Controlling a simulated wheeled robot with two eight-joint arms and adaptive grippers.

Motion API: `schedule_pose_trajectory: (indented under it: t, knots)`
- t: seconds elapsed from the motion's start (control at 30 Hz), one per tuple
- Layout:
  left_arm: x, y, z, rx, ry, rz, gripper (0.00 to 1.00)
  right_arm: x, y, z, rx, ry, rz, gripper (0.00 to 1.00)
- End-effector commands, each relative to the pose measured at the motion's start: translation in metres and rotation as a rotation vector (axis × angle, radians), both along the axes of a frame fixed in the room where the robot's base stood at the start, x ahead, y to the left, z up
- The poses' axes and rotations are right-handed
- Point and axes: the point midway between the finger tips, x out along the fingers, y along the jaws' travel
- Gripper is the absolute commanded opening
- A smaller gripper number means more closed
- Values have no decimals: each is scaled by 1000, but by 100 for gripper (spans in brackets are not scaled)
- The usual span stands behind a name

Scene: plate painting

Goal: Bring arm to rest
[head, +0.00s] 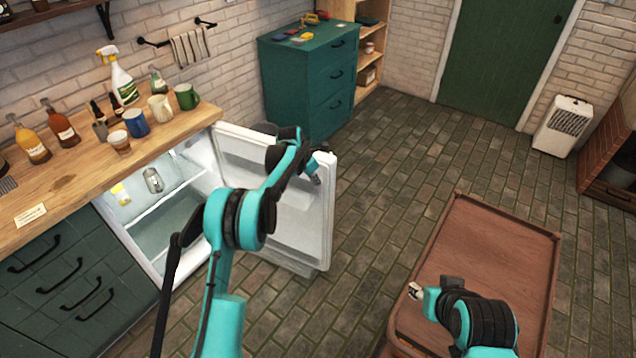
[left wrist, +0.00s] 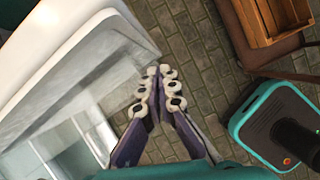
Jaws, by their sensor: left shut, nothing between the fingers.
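My left arm reaches out over the open fridge door in the head view. My left gripper (head: 317,180) hangs near the outer edge of that door; in the left wrist view its fingers (left wrist: 158,74) come together at the tips with nothing between them. My right arm is low at the right, over the wooden trolley (head: 495,235). My right gripper (head: 415,291) is small and partly hidden there, so I cannot tell if it is open or shut.
The white fridge door (head: 305,220) stands open beside my left arm. A silver can (head: 153,180) is inside the fridge. Mugs and bottles stand on the wooden counter (head: 75,185). A green drawer cabinet (head: 305,85) is behind. The tiled floor (head: 400,150) between door and trolley is clear.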

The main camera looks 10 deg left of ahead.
Motion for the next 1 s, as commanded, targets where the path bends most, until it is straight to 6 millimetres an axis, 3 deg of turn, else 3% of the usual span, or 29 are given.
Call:
schedule_pose_trajectory:
  t: [0.27,0.37,0.47,0.7,0.9,1.0]
  knots:
    - [-5,1,11,7,-8,-16,0,0,0,2,0,0,0,40]
    - [-14,3,32,40,-38,-87,0,0,0,1,0,0,0,40]
    - [-34,6,69,102,-94,-224,0,0,0,2,0,0,0,40]
    - [-115,16,157,320,-251,-655,0,0,0,2,0,0,0,40]
    - [-200,24,202,519,-354,-1021,0,0,0,2,0,0,0,40]
    - [-245,28,213,624,-394,-1205,0,0,0,1,0,0,0,40]
